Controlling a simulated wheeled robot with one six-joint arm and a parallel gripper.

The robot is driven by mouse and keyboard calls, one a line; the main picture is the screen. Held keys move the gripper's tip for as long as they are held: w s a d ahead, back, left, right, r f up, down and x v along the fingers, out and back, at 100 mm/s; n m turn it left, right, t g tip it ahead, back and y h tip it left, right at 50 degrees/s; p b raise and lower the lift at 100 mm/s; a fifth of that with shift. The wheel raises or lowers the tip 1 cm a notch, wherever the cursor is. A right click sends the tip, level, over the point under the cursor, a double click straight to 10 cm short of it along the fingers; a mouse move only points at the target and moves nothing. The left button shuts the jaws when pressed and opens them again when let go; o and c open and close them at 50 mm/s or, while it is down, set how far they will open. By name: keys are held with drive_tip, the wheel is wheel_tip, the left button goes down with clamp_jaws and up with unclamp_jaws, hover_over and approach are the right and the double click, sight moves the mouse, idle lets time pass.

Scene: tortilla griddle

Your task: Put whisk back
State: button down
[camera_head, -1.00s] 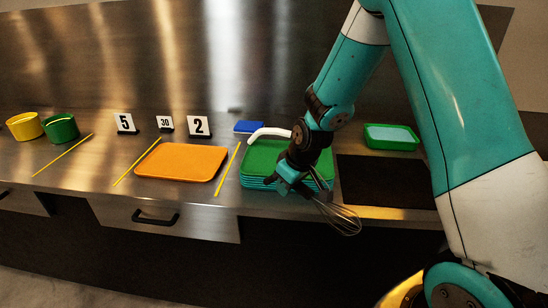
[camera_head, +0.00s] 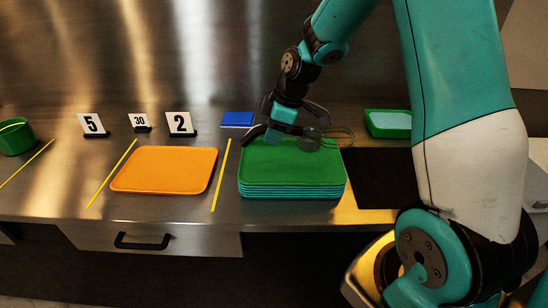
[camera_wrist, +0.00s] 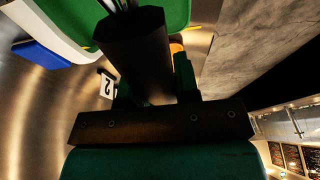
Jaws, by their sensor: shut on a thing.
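The whisk has a dark handle and thin wire loops. My gripper (camera_head: 277,127) is shut on the whisk's handle over the back edge of the stack of green trays. The whisk's wires (camera_head: 335,136) point right in the head view, roughly level. In the wrist view the dark handle (camera_wrist: 137,45) fills the space between the fingers, and a few wires (camera_wrist: 119,5) show at the top edge. I cannot tell whether the whisk touches the trays. The green tray stack (camera_head: 290,178) sits on the steel counter.
A blue block (camera_head: 237,119) lies behind the stack, left of my gripper. A green tub (camera_head: 388,124) and a dark plate (camera_head: 385,182) are to the right. An orange tray (camera_head: 165,171), yellow sticks and number cards are left. A white edge (camera_wrist: 70,45) shows in the wrist view.

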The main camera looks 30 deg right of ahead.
wheel_tip(320, 180, down, 9)
drive_tip(key=shift+r+p, duration=0.1)
drive_tip(key=shift+p, duration=0.6)
drive_tip(key=c, duration=0.9)
unclamp_jaws()
drive_tip(key=shift+o, duration=0.3)
drive_tip(key=b+v, duration=0.1)
drive_tip(key=v, duration=0.5)
drive_tip(key=b+v, duration=0.2)
drive_tip(key=v, duration=0.4)
drive_tip(key=shift+a, duration=0.25)
drive_tip(key=s+a+r+m, duration=0.1)
drive_tip(key=s+a+r, duration=0.25)
drive_tip(key=a, duration=0.25)
drive_tip(key=s+a+r, duration=0.2)
drive_tip(key=s+a, duration=0.2)
drive_tip(key=a, duration=0.2)
drive_tip(key=s+a+r+m+g, duration=0.1)
drive_tip(key=s+a, duration=0.3)
drive_tip(key=s, duration=0.3)
drive_tip(key=s+a+r+m+g+y, duration=0.1)
drive_tip(key=s+a, duration=0.3)
drive_tip(key=s, duration=0.4)
drive_tip(key=shift+s+a+r+m, duration=0.3)
drive_tip(key=shift+a+r+m, duration=0.05)
drive_tip(key=shift+r+m, duration=0.25)
